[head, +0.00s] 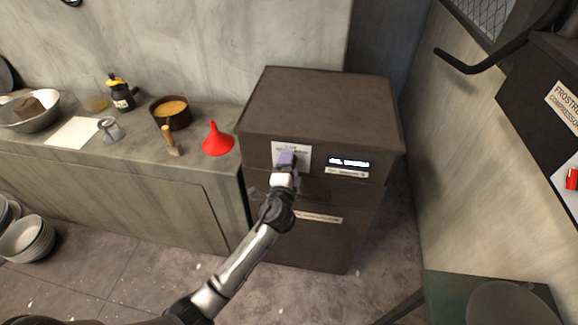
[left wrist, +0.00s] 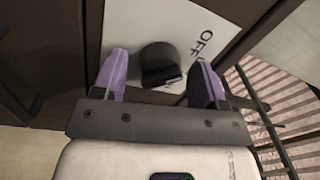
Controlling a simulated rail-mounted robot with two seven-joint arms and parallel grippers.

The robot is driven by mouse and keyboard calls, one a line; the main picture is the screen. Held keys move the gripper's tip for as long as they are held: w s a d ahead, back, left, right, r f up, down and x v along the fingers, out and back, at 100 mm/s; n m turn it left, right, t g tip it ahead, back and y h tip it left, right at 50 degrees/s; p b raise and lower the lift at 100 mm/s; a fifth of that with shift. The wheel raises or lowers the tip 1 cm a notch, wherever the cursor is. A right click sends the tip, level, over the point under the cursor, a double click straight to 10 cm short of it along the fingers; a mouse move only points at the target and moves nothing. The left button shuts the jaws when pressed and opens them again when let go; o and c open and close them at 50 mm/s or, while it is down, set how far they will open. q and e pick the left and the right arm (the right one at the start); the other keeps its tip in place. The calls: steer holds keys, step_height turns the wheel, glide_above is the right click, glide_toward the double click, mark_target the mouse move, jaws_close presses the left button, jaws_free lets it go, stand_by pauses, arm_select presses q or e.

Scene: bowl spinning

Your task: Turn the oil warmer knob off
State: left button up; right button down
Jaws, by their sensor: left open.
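The oil warmer (head: 320,110) is a dark brown cabinet in the middle of the head view, with a lit display (head: 349,163) on its front. In the left wrist view its knob (left wrist: 159,64) is black and round and sits on a white plate (left wrist: 190,22) marked "OFF". My left gripper (left wrist: 160,75) is open, with one purple finger on each side of the knob. A gap shows between the knob and each finger; I cannot tell how deep the fingers reach. In the head view the left gripper (head: 287,160) covers the knob. My right gripper is not in view.
A concrete counter (head: 200,170) left of the warmer holds a red funnel (head: 217,140), a pot (head: 170,111), a bowl (head: 32,110) and a dark bottle (head: 121,95). Stacked bowls (head: 28,240) stand lower left. A dark green surface (head: 440,285) is lower right.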

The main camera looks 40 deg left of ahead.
arm_select(q)
steer(key=v, duration=1.3)
steer(key=shift+s+p, duration=0.35)
steer(key=shift+p, duration=0.05)
steer(key=shift+d+f, duration=0.1)
steer(key=shift+d, duration=0.05)
